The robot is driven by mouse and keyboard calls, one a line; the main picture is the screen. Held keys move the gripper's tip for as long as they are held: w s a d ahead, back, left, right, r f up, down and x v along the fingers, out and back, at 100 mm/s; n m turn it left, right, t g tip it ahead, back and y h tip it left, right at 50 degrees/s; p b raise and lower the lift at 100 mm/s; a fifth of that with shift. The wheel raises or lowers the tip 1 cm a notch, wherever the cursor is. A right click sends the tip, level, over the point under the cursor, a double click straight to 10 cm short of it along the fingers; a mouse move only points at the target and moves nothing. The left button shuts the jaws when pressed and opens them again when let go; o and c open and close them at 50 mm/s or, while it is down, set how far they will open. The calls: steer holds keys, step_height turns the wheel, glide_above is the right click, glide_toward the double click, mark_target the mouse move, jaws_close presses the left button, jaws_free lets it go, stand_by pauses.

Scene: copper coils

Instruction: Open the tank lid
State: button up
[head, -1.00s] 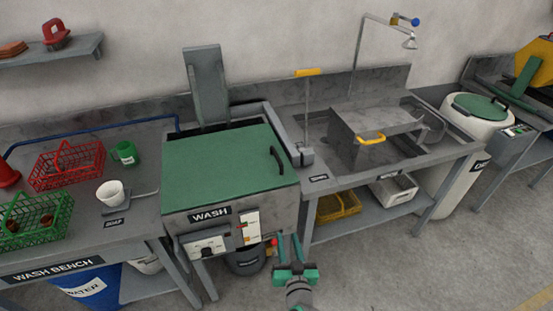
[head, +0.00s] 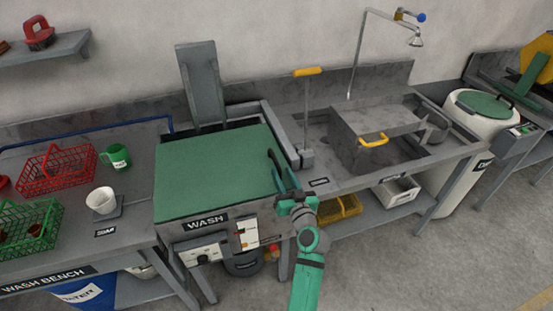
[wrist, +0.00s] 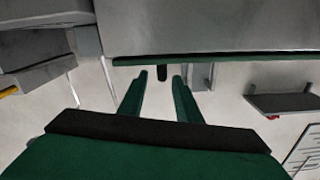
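The wash tank (head: 172,235) has a flat green lid (head: 215,172) that lies shut on it. A dark bar handle (head: 273,165) stands near the lid's right edge. My gripper (head: 286,192) is at the lid's front right corner, close to the handle's near end. In the wrist view my gripper's two green fingers (wrist: 161,85) are apart, with nothing seen between them. The handle's dark end (wrist: 162,73) shows just past the fingertips, roughly centred between them. The lid's green edge (wrist: 225,57) also shows there. I cannot tell how far the handle is from the fingertips.
A grey upright panel (head: 201,85) stands behind the tank. A sink bench with a yellow-handled box (head: 375,125) is to the right. The wash bench (head: 130,215) on the left holds red and green baskets, a green mug and a white cup. Floor at front right is clear.

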mark_target(271, 150)
steer(key=x, duration=0.8)
steer(key=shift+w+a, duration=0.1)
steer(key=shift+a, duration=0.05)
steer(key=shift+c, duration=0.3)
jaws_close()
